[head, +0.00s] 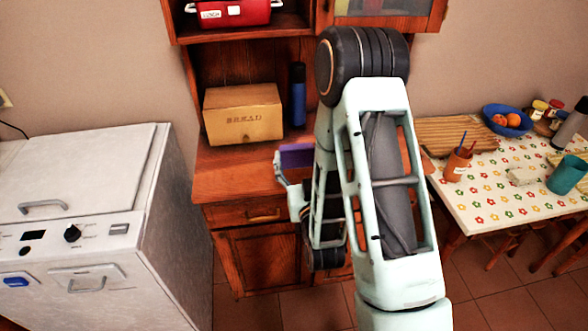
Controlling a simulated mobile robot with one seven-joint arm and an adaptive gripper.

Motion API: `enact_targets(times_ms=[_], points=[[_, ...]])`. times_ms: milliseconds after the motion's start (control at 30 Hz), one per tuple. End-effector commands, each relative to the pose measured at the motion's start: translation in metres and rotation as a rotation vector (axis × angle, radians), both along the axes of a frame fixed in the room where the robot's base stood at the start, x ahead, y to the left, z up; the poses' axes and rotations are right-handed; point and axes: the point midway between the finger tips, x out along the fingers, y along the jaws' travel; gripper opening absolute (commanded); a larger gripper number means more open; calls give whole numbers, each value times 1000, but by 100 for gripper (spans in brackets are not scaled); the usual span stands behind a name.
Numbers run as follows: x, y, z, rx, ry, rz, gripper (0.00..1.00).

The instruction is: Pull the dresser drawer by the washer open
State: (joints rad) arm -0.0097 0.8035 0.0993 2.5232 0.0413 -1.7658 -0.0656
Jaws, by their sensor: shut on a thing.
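The dark wood dresser (232,184) stands right of the white washer (97,215). A drawer front (230,215) with a brass-coloured handle (264,215) shows under its worktop, on the side near the washer. This drawer looks flush with the dresser front, and its handle is uncovered. My arm reaches up and over, then down in front of the dresser's right half. It hides the drawer area there.
A bread box (243,114) and a dark blue bottle (297,95) stand on the dresser top. At right is a table (500,196) with a blue fruit bowl (507,119), cups and a bottle. Tiled floor shows between the washer and table.

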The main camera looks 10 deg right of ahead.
Motion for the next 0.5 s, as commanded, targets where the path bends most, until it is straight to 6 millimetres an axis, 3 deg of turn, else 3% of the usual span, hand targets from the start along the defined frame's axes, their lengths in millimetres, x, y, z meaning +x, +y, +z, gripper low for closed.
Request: enact_targets(times_ms=[500], points=[[16,1,-11,0,-4,0,37]])
